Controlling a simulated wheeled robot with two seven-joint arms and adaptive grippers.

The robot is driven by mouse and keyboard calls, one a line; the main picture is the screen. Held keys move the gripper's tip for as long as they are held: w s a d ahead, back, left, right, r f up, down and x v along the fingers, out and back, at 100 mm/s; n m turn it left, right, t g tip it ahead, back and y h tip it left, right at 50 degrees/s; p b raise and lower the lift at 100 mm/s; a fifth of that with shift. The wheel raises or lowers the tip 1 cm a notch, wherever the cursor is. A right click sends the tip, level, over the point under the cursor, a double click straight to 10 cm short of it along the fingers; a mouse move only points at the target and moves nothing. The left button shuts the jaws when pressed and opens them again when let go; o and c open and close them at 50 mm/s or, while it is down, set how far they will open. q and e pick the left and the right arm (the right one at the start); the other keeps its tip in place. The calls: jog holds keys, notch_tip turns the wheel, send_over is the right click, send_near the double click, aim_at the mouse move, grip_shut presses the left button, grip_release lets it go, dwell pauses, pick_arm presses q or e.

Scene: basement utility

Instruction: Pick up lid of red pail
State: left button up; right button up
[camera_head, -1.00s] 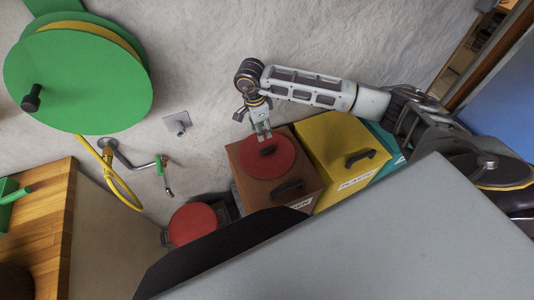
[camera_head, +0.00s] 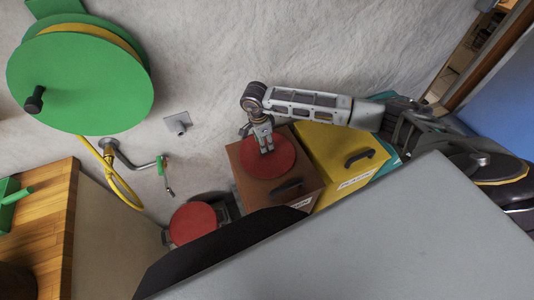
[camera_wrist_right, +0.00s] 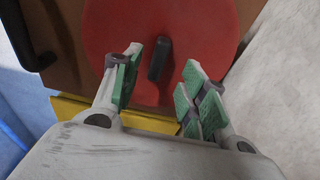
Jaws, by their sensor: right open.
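A round red lid (camera_head: 270,165) lies on top of a brown bin (camera_head: 303,192). In the right wrist view the lid (camera_wrist_right: 205,25) shows a black handle (camera_wrist_right: 159,59) at its middle. My right gripper (camera_head: 267,151) is over the lid, and in the head view it hides the handle. In the wrist view its green-padded fingers (camera_wrist_right: 158,85) are open, one to each side of the handle, with nothing held between them. A red round pail (camera_head: 193,222) stands on the floor, left of the brown bin and partly hidden by a dark panel. My left gripper is not in view.
A yellow bin (camera_head: 335,140) with a black handle stands right of the brown one, and a teal bin (camera_head: 392,163) beyond it. The wall (camera_head: 210,70) is close behind. A green hose reel (camera_head: 85,80) and a tap (camera_head: 162,165) are at left.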

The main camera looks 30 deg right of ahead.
jog(key=shift+f, duration=0.1)
jog(key=shift+s+d+f+p, duration=0.1)
jog(key=shift+d+f+p, duration=0.1)
jog(key=shift+f, duration=0.6)
jog(key=shift+w+d+f+p, duration=0.1)
jog(key=shift+d+f+p, duration=0.1)
jog(key=shift+f, duration=0.65)
jog(key=shift+s+d+f+p, duration=0.1)
jog(key=shift+d+f+p, duration=0.1)
jog(key=shift+f, duration=0.6)
jog(key=shift+c, duration=0.4)
grip_shut()
